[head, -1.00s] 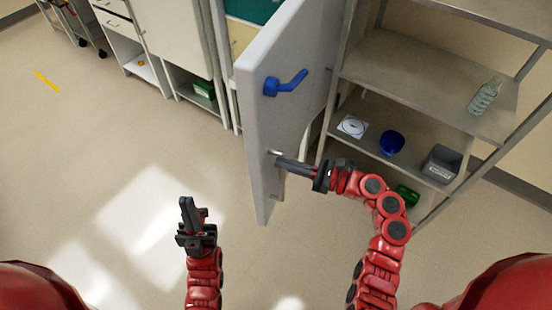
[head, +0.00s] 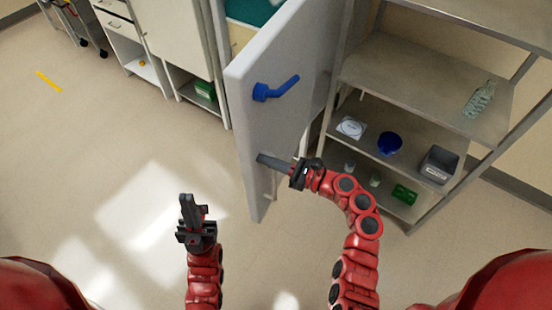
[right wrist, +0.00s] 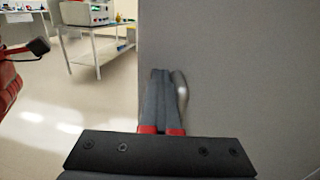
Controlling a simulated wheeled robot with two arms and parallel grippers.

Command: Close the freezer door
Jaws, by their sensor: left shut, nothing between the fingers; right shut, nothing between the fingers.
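The freezer door (head: 262,125) is a light grey panel that stands open in the head view, with a blue handle (head: 275,88) on its outer face. My right gripper (head: 260,158) is shut and empty, its fingertips at the lower outer face of the door near the free edge. In the right wrist view the door (right wrist: 235,75) fills the right side, and the shut fingers (right wrist: 163,72) lie against or very close to it; contact is hard to tell. My left gripper (head: 187,198) is shut and empty over the floor, left of the door. The freezer's inside is mostly hidden behind the door.
A metal shelf rack (head: 425,85) stands right of the door, holding a clear bottle (head: 479,99), a blue bowl (head: 389,143) and a grey bin (head: 439,164). White cabinets (head: 170,40) stand at the back left. The floor at left is clear.

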